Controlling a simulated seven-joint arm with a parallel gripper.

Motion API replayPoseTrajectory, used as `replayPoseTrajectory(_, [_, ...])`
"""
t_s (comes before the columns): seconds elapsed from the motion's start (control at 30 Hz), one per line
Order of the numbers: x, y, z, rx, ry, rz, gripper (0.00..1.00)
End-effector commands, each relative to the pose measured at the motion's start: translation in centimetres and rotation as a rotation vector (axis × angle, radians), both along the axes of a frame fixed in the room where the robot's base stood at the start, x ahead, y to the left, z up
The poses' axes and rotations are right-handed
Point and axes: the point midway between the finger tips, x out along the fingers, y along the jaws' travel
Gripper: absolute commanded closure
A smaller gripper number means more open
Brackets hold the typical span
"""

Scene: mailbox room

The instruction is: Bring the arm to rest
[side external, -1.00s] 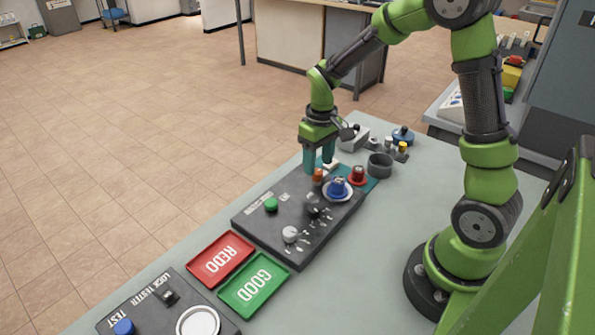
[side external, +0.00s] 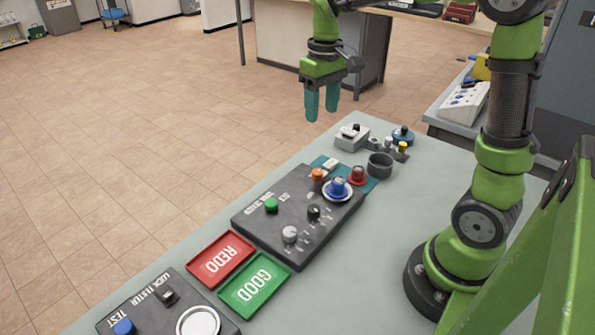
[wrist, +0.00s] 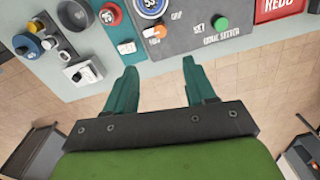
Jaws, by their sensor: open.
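My gripper (side external: 322,103) hangs in the air above the far edge of the table, fingers pointing down. In the wrist view its two teal fingers (wrist: 158,88) stand apart with nothing between them. No object touches it. The table (side external: 400,215) below is pale grey-green. The dark control panel (side external: 285,232) with knobs and a green button (side external: 271,204) lies below and nearer the camera.
A red REDO tray (side external: 221,260) and a green GOOD tray (side external: 254,284) lie beside the panel. A blue knob (side external: 338,187), red knob (side external: 357,175), dark cup (side external: 380,165) and grey switch box (side external: 352,136) stand near the far end. The lock tester (side external: 165,310) is at the front.

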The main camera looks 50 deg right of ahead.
Motion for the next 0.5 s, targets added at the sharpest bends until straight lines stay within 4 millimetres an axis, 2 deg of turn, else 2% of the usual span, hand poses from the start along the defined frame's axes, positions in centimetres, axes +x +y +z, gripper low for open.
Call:
replayPoseTrajectory(0.17, [0.2,-0.1,-0.1,-0.005,-0.011,-0.021,0.45])
replayPoseTrajectory(0.27, [-0.2,0.4,-1.1,0.006,-0.034,-0.073,0.45])
replayPoseTrajectory(0.5, [-4.5,4.7,0.1,0.082,-0.242,-0.185,0.45])
